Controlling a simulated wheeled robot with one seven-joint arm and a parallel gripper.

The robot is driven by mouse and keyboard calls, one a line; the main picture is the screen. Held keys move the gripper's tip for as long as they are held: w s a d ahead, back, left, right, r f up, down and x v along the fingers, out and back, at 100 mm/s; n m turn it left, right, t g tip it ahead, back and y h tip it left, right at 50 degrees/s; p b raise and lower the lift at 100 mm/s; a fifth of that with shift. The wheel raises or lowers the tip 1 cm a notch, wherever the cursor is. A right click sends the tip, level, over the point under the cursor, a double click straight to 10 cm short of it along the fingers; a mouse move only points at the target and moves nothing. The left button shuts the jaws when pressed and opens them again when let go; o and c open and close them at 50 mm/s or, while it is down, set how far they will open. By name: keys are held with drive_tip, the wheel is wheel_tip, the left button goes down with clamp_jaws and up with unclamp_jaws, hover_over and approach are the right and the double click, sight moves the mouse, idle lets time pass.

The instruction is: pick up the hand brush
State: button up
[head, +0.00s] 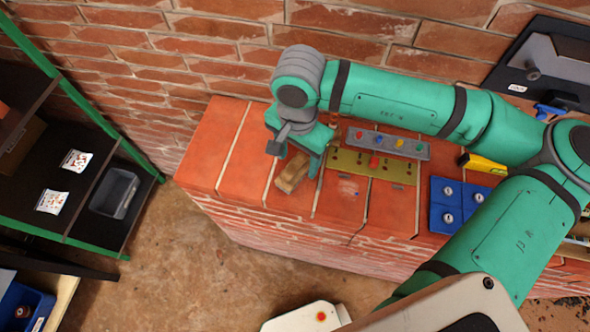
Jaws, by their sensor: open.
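The hand brush (292,174) looks like a small tan, wooden-looking block lying on top of the low brick wall. My gripper (297,165) is over it, pointing down, with the jaws open. One finger shows at the brush's right side and the other at its upper left. The arm and gripper hide part of the brush's far end. I cannot tell from this view whether the fingers touch it or how high they are above the wall top.
Right of the brush lie an olive plate (372,168) and a grey strip with coloured knobs (388,143). Farther right are a blue tray (459,205) and a yellow tool (483,164). A green-framed shelf (140,160) stands left. The wall top left of the brush is clear.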

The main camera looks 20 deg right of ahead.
sight(294, 165)
drive_tip(key=shift+w+a+f, duration=0.1)
drive_tip(key=shift+a+f, duration=0.1)
drive_tip(key=shift+f, duration=0.95)
drive_tip(key=shift+w+a+f, duration=0.1)
drive_tip(key=shift+a+f, duration=0.05)
drive_tip(key=shift+f, duration=0.95)
drive_tip(key=c, duration=1.3)
drive_tip(key=shift+r, duration=0.1)
